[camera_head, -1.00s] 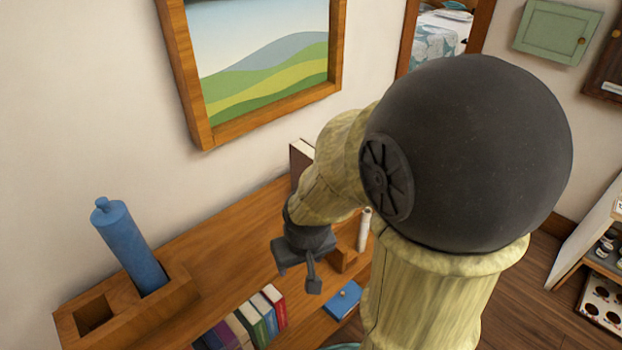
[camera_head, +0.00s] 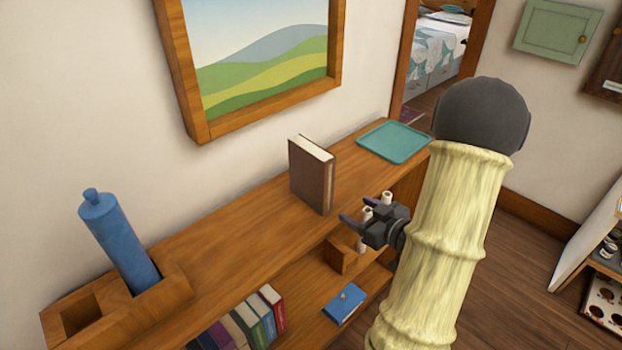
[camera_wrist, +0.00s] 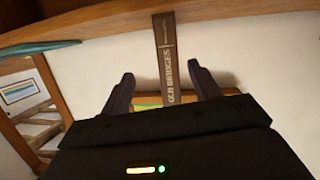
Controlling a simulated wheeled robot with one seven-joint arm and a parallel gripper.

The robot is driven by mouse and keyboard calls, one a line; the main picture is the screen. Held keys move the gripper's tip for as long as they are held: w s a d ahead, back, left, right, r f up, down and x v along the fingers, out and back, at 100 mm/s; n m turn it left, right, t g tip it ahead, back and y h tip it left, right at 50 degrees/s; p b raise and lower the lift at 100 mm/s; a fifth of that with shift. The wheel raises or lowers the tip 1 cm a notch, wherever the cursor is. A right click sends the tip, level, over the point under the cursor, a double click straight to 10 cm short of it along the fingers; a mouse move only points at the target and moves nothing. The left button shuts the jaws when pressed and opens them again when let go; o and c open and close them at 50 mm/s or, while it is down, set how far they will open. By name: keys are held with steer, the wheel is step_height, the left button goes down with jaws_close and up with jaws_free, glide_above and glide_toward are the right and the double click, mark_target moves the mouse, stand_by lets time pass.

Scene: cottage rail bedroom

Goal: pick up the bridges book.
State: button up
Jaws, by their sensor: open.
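The bridges book (camera_head: 312,174) is brown and stands upright on the top of the wooden shelf unit (camera_head: 225,232). In the wrist view its spine (camera_wrist: 168,62) faces me and reads "Old Bridges". My gripper (camera_head: 362,226) is open and empty. In the head view it is to the right of the book, in front of the shelf's edge and apart from the book. In the wrist view the spine lies between the two fingers' directions, a little beyond the fingertips (camera_wrist: 161,78).
A teal tray (camera_head: 394,142) lies on the shelf top right of the book. Several books (camera_head: 255,318) and a small blue book (camera_head: 343,305) are on the lower shelf. A picture (camera_head: 260,60) hangs above.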

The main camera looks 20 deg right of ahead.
mark_target(329, 184)
steer(key=s+t, duration=0.1)
steer(key=s+r+y, duration=0.1)
steer(key=s+d+r+t+y, duration=0.1)
steer(key=s, duration=0.1)
steer(key=shift+s+t, duration=0.1)
steer(key=shift+t, duration=0.2)
steer(key=p+x, duration=0.2)
steer(key=x, duration=1)
steer(key=shift+a+p, duration=0.1)
steer(key=shift+p, duration=0.3)
steer(key=shift+w, duration=0.2)
